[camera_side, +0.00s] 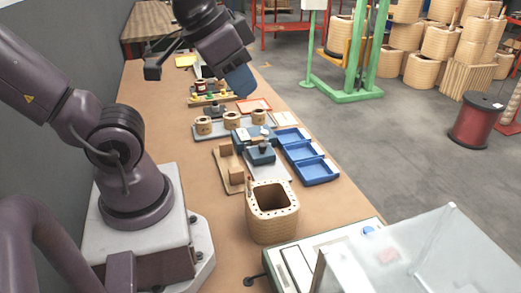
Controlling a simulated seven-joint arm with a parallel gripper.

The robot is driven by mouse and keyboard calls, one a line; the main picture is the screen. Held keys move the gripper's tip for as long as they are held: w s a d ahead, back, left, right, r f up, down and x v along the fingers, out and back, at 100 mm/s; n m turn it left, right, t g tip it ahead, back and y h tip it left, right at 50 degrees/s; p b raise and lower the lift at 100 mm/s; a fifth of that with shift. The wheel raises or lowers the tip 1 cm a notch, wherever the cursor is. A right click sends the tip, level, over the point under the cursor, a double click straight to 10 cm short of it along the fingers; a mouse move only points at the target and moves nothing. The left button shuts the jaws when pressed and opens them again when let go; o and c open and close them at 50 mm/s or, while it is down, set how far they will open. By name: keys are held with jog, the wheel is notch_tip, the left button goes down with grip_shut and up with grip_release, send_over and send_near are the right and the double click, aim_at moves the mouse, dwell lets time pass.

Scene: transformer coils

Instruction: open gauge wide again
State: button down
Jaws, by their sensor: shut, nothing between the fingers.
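My gripper (239,85) hangs from my dark arm over the far half of the bench, its blue end pointing down. It is shut with nothing between its fingers. It is beyond a blue fixture (263,154) with a dark knob, and apart from it. A second blue piece with pale parts (247,135) sits just behind that fixture. Which of these is the gauge is too small to tell, and its opening cannot be made out.
Several small coils (231,120) stand on a grey tray behind the fixtures. Blue bins (318,172) line the right side. A large coil (272,222) stands in front, near a machine with a clear cover (400,255).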

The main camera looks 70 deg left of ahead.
jog(key=c, duration=1.5)
grip_release()
jog(key=shift+a, duration=0.1)
jog(key=o, duration=0.6)
jog(key=shift+w+a+f+n+g, duration=0.2)
jog(key=shift+a+f+n+g, duration=0.1)
jog(key=shift+a+f, duration=0.2)
jog(key=shift+w+a+f+n+g, duration=0.2)
jog(key=shift+a+f+g, duration=0.15)
jog(key=shift+f, duration=0.1)
jog(key=n+g, duration=0.4)
jog(key=n, duration=0.4)
send_over(263, 144)
notch_tip(263, 144, down, 16)
notch_tip(263, 144, down, 12)
jog(key=shift+f, duration=0.15)
